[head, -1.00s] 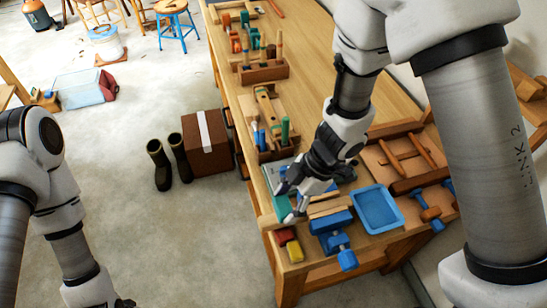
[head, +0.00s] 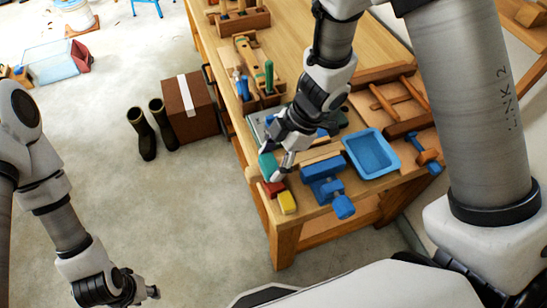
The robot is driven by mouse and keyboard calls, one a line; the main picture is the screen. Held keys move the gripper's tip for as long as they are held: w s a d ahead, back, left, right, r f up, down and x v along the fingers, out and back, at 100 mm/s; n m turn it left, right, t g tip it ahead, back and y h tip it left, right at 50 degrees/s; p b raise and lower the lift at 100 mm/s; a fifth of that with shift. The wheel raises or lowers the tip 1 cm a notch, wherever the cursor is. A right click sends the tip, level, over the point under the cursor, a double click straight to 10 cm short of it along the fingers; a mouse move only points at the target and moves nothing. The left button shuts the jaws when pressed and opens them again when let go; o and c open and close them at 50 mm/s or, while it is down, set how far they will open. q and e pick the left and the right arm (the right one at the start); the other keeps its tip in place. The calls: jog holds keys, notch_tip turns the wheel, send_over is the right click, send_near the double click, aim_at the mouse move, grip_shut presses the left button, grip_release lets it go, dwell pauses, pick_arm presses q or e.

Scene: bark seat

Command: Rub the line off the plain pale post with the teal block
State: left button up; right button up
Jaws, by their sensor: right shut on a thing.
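The teal block (head: 267,164) is at the near left part of the workbench, between the fingers of my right gripper (head: 276,170). My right gripper is shut on it, above or just at the bench's left edge; I cannot tell whether the block touches the bench. I cannot make out the plain pale post or a line on it; the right hand hides part of the bench there. My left gripper (head: 150,294) hangs low over the floor at bottom left, and its fingers are too small to judge.
A red block (head: 273,188) and a yellow block (head: 287,202) lie at the bench's front corner. Beside them are a blue vise (head: 325,180) and a blue tray (head: 371,154). Tool racks stand further back. Boots (head: 148,135) and a brown box (head: 192,105) are on the floor.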

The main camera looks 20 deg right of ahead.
jog(key=shift+w+f, duration=0.1)
jog(key=shift+w, duration=0.15)
jog(key=shift+s+f, duration=0.1)
jog(key=shift+f, duration=0.05)
jog(key=shift+f+b, duration=0.45)
